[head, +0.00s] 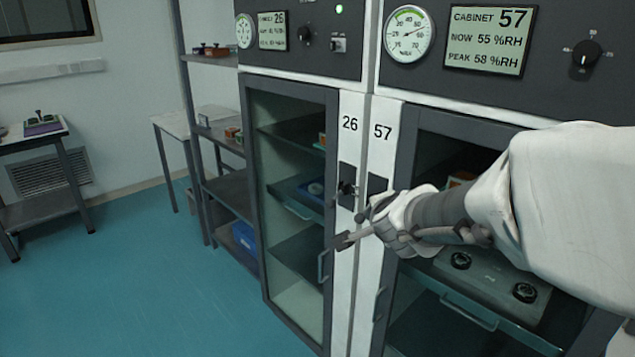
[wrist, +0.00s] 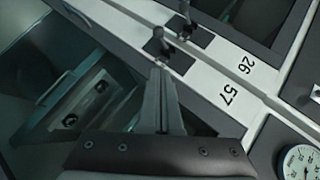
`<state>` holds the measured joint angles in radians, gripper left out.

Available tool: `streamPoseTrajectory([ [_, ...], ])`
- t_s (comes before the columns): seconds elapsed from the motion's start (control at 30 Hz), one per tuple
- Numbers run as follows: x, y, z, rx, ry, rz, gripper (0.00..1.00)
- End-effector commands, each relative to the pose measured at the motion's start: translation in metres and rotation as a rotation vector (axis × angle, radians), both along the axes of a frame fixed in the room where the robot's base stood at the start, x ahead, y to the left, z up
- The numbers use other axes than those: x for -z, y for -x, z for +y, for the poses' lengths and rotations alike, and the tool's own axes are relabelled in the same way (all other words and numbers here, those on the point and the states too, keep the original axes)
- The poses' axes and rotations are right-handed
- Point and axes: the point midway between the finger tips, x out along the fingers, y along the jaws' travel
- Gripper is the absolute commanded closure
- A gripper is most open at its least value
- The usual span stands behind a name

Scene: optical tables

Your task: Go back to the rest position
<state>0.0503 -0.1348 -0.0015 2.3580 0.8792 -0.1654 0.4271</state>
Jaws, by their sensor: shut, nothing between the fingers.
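My gripper (head: 344,240) is shut and empty, with its arm reaching in from the right across the front of cabinet 57. In the head view its tip overlaps the white strip between the two cabinet doors, below the dark latch plates. In the wrist view the closed fingers (wrist: 160,72) point at the latch plate of cabinet 57 (wrist: 168,53), which carries a small knob. I cannot tell whether the fingertips touch it. The latch of cabinet 26 (head: 347,180) stands just left of it.
The glass doors of cabinet 26 (head: 290,190) and cabinet 57 look shut, with handles (head: 324,265) low on the frames. A grey instrument box (head: 490,280) stands inside cabinet 57. Open shelving (head: 225,190) is left of the cabinets. Blue floor (head: 130,280) is clear at left.

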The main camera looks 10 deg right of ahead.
Motion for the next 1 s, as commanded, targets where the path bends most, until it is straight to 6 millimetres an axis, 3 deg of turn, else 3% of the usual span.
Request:
streamPoseTrajectory([
  [0.5,-0.003,0.009,0.003,-0.007,0.003,0.001,1.0],
  [0.67,-0.025,0.022,0.026,-0.154,0.064,0.025,1.0],
  [0.83,-0.055,0.074,0.068,-0.498,0.261,0.124,1.0],
  [1.0,-0.066,0.146,0.082,-0.812,0.515,0.283,1.0],
])
